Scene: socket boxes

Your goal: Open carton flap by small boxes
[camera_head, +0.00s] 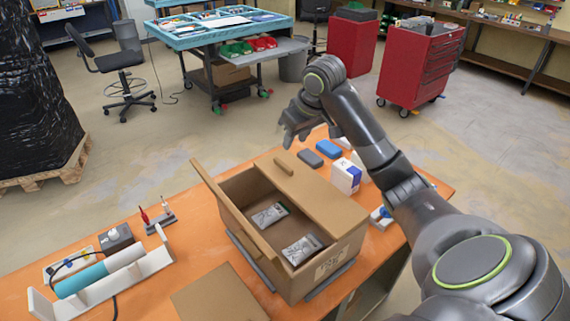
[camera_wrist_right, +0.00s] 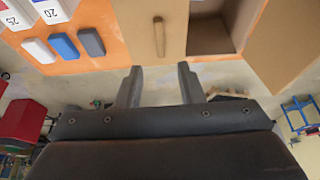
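The brown carton (camera_head: 330,272) stands on the orange table, partly open. The flap by the small boxes (camera_head: 315,195) lies shut over the carton's right part and bears a bar-shaped handle (camera_head: 284,167); handle and flap also show in the right wrist view (camera_wrist_right: 159,36). The opposite flap (camera_head: 232,208) stands tilted up. Two grey packets (camera_head: 270,215) lie inside. Small boxes, white-blue (camera_head: 345,176), blue (camera_head: 328,148) and grey-blue (camera_head: 310,158), sit beside the carton. My right gripper (camera_wrist_right: 159,84) is open and empty, apart from the handle, near the table's far edge. My left gripper is out of view.
A white rack with a blue-green cylinder (camera_head: 85,280) and a small stand with a red tool (camera_head: 160,218) are left of the carton. A flat brown panel (camera_head: 220,296) is in front. A red tool cabinet (camera_head: 420,65) stands beyond the table.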

